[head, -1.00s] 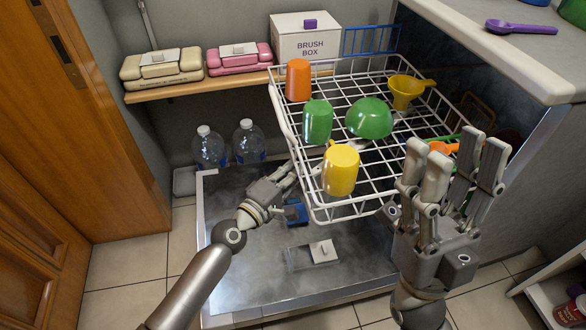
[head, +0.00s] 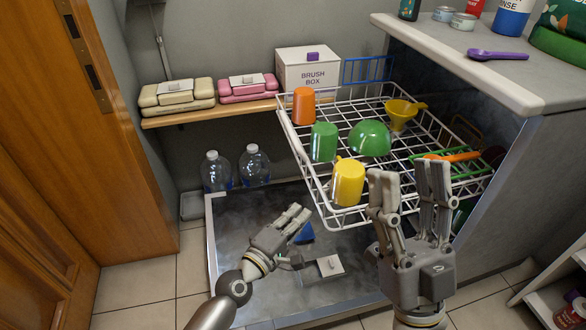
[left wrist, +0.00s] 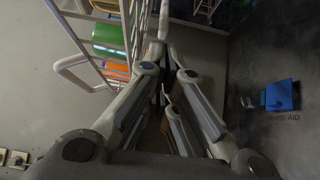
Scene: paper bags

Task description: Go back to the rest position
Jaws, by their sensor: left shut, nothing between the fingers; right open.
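My left gripper (head: 300,214) is shut and empty, over the open dishwasher door, just left of and below the rack's near left edge. It also shows in the left wrist view (left wrist: 162,50), fingers together beside the white wires. My right gripper (head: 410,172) is open and empty, fingers pointing up in front of the rack's near right part. The pulled-out white dish rack (head: 330,215) holds an orange cup (head: 303,104), a green cup (head: 323,142), a yellow mug (head: 348,181), a green bowl (head: 370,138) and a yellow funnel (head: 400,113).
The dishwasher door (head: 240,225) lies open below the rack, with a blue item (head: 304,235) on it. The counter (head: 470,65) at right holds a purple scoop (head: 497,55). A wooden door (head: 50,150) stands at left. Two water bottles (head: 216,172) stand near the wall.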

